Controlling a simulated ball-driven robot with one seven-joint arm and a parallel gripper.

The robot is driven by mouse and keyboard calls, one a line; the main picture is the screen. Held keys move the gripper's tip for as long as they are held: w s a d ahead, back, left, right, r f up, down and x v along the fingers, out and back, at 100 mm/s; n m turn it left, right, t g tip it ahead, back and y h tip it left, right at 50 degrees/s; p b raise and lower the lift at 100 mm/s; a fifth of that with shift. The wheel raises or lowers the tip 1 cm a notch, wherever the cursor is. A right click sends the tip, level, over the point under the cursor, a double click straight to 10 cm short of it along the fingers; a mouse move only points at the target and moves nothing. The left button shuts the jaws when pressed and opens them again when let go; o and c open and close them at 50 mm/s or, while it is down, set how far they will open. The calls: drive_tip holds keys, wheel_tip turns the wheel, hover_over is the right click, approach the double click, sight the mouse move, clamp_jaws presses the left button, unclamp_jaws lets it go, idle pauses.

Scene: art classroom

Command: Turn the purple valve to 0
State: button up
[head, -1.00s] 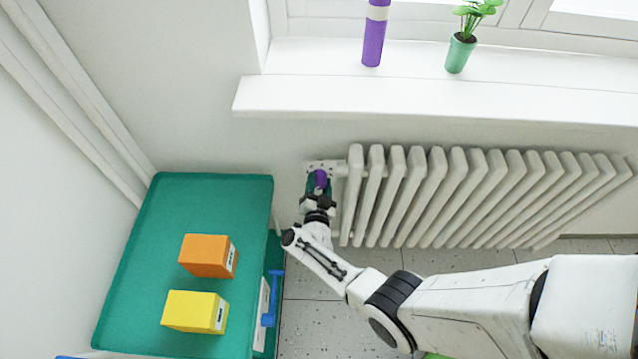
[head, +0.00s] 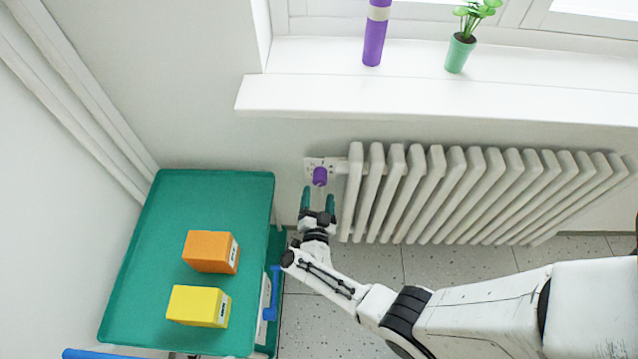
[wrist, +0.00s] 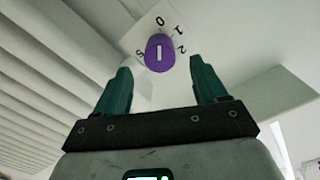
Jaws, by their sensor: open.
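The purple valve (head: 320,176) sits on a white plate (head: 316,163) at the left end of the radiator. In the wrist view the valve (wrist: 160,53) carries a short white mark, and the plate (wrist: 149,27) shows S, 0, 1 and 2 around it. The mark stands upright in the picture, roughly in line with the 0. My gripper (head: 318,198) is open and empty, just in front of and apart from the valve. In the wrist view its two green fingers (wrist: 160,70) stand wide on either side below the valve.
The white radiator (head: 480,195) extends right of the valve. The windowsill (head: 420,95) above holds a purple cylinder (head: 375,35) and a potted plant (head: 461,50). A green-topped cart (head: 160,235) at left carries an orange box (head: 208,252) and a yellow box (head: 195,305).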

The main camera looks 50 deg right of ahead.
drive_tip(key=shift+p+v, duration=0.3)
drive_tip(key=shift+v, duration=2.05)
drive_tip(key=w+a+r+n+t+y, duration=0.55)
drive_tip(key=w+a+n+y, duration=0.25)
drive_tip(key=a+n+y, duration=0.45)
drive_tip(key=s+a+r+n+g+y, duration=0.2)
drive_tip(key=s+n+g+y, duration=0.2)
drive_tip(key=s+g+y, duration=0.2)
drive_tip(key=s+d+r+g+h, duration=0.1)
drive_tip(key=s+d+r+g, duration=0.1)
drive_tip(key=s, duration=0.5)
drive_tip(key=s+d+r+g+h, duration=0.2)
drive_tip(key=s+d+g, duration=0.1)
drive_tip(key=s, duration=0.4)
drive_tip(key=s+d+r+g+h, duration=0.1)
drive_tip(key=s+d+r+g, duration=0.2)
drive_tip(key=s, duration=0.5)
drive_tip(key=shift+d+g, duration=0.25)
drive_tip(key=shift+g, duration=0.4)
